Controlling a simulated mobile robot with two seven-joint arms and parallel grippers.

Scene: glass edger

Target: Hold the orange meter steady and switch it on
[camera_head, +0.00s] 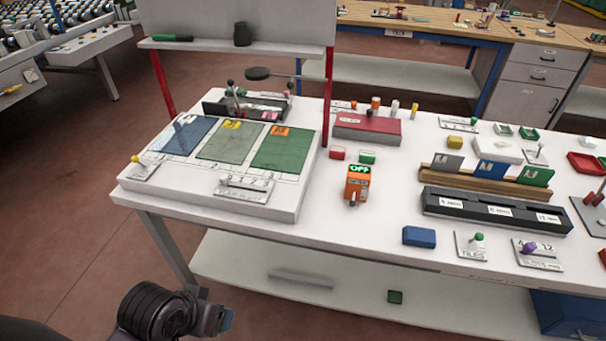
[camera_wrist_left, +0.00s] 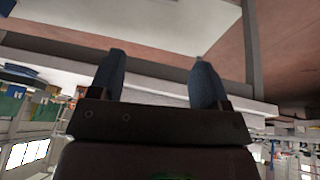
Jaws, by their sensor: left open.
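The orange meter (camera_head: 357,186) stands upright on the white bench, right of the raised board with the coloured panels. Its green-lit display on top reads OFF. A small knob shows low on its front. My left gripper (camera_head: 222,318) is at the bottom left in the head view, in front of and below the bench edge, well away from the meter. In the left wrist view its two dark blue fingers (camera_wrist_left: 157,88) are apart with nothing between them. The meter cannot be made out in the wrist view. My right gripper does not show.
The raised board (camera_head: 300,190) with a small labelled stand lies left of the meter. A blue block (camera_head: 419,237) and a black slotted holder (camera_head: 494,212) stand to its right. Red and green small blocks (camera_head: 367,157) sit just behind it. Bench top in front of the meter is clear.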

